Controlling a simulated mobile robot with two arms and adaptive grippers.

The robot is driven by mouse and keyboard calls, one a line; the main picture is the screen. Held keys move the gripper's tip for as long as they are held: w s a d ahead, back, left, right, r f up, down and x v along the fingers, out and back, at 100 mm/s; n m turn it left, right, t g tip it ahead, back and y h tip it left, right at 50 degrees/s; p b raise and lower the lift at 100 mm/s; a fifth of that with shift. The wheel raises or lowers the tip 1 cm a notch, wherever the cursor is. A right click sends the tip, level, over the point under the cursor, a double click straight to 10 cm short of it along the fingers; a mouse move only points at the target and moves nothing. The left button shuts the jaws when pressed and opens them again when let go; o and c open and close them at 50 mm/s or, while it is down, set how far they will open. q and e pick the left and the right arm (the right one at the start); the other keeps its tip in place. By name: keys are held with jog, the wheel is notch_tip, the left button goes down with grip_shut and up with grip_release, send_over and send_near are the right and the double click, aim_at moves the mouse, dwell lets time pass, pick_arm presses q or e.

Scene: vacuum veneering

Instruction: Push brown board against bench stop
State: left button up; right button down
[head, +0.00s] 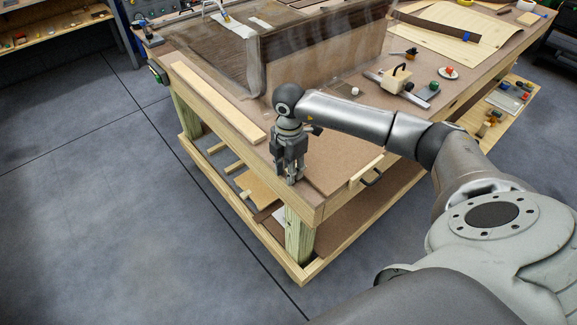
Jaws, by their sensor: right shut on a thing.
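The brown board (338,158) lies flat on the near corner of the workbench, partly hidden behind my right arm. My right gripper (290,178) points down at the left end of the board and is shut on its edge, though the fingertips are small here. A long pale wood strip (216,100) lies along the bench's left edge. A short pale block (367,169) sits at the front edge beside the board, by a dark handle. I cannot tell for sure which of these is the bench stop. My left gripper is not in view.
A large brown wooden box-like piece (325,52) stands on the workbench behind my arm. A pale block with a black handle (396,78) and small items lie to the right. A lower shelf (267,190) holds wood pieces. Grey floor is clear at left.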

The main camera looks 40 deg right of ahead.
jog(key=c, duration=1)
grip_release()
